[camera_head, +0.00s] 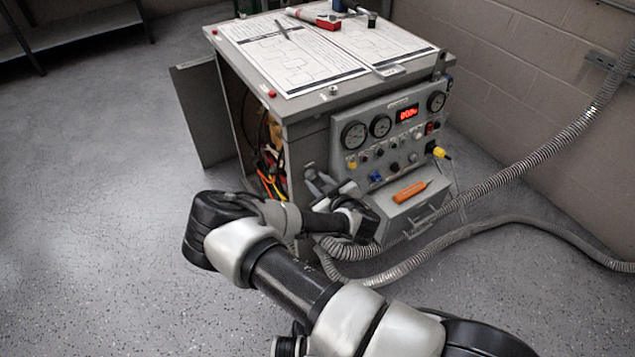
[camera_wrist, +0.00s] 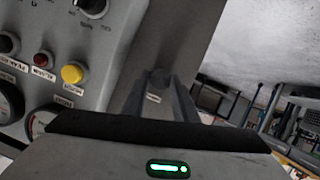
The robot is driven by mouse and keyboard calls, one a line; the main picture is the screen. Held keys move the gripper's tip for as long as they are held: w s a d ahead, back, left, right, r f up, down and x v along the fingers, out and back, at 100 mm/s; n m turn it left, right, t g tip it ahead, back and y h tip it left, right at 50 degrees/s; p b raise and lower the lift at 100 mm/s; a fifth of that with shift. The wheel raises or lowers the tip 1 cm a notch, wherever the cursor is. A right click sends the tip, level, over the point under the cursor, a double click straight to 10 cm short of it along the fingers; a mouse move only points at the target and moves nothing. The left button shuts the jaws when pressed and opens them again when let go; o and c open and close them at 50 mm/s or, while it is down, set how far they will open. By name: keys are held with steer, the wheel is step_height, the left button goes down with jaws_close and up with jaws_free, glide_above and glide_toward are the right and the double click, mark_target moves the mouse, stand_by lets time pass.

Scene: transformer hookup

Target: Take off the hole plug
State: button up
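A small round dark-grey knob, which looks like the hole plug (camera_wrist: 162,76), sits on the grey cabinet face in the wrist view, above a small white label. My gripper (camera_wrist: 162,84) has its two fingers apart, one on each side of the plug, with the tips at it. I cannot tell whether the fingers touch or squeeze it. In the head view my gripper (camera_head: 330,187) is at the front left corner of the grey cabinet (camera_head: 305,128), left of the control panel. The plug is not clearly visible there.
The panel (camera_head: 385,150) carries gauges, a red display and knobs; a yellow button (camera_wrist: 72,74) is close to my gripper. An orange-handled tool (camera_head: 410,191) lies on the box below. Corrugated hoses (camera_head: 520,165) run to the right. The cabinet's side door (camera_head: 203,110) stands open.

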steer(key=c, duration=0.3)
steer(key=o, duration=1.1)
steer(key=shift+c, duration=0.2)
